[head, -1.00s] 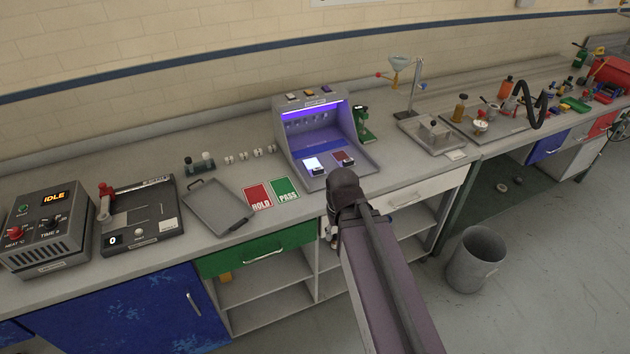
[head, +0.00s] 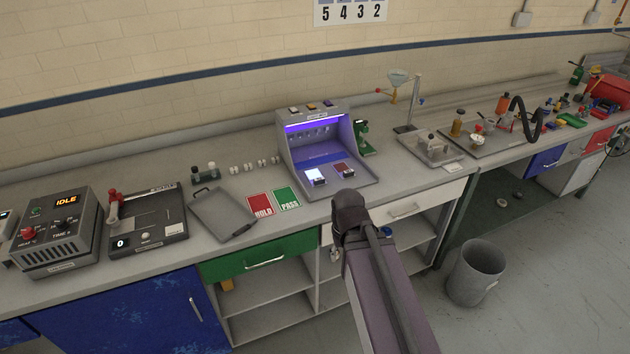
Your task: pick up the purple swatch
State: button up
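The light box (head: 287,155) stands on the bench with a violet lamp lit inside. On its floor lie a bright, whitish swatch (head: 316,174) at left and a dark reddish swatch (head: 344,168) at right, each beside a small dark piece.
Left of the light box are red HOLD (head: 261,205) and green PASS (head: 287,198) cards, a grey tray (head: 215,222), a flat black device (head: 150,225) and an IDLE heater (head: 55,235). A tray with apparatus (head: 452,158) stands right. A bin (head: 474,275) is on the floor.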

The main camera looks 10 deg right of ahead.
aim_at(314, 176)
jog(key=u, duration=0.2)
jog(key=i, duration=0.95)
jog(key=z, duration=0.3)
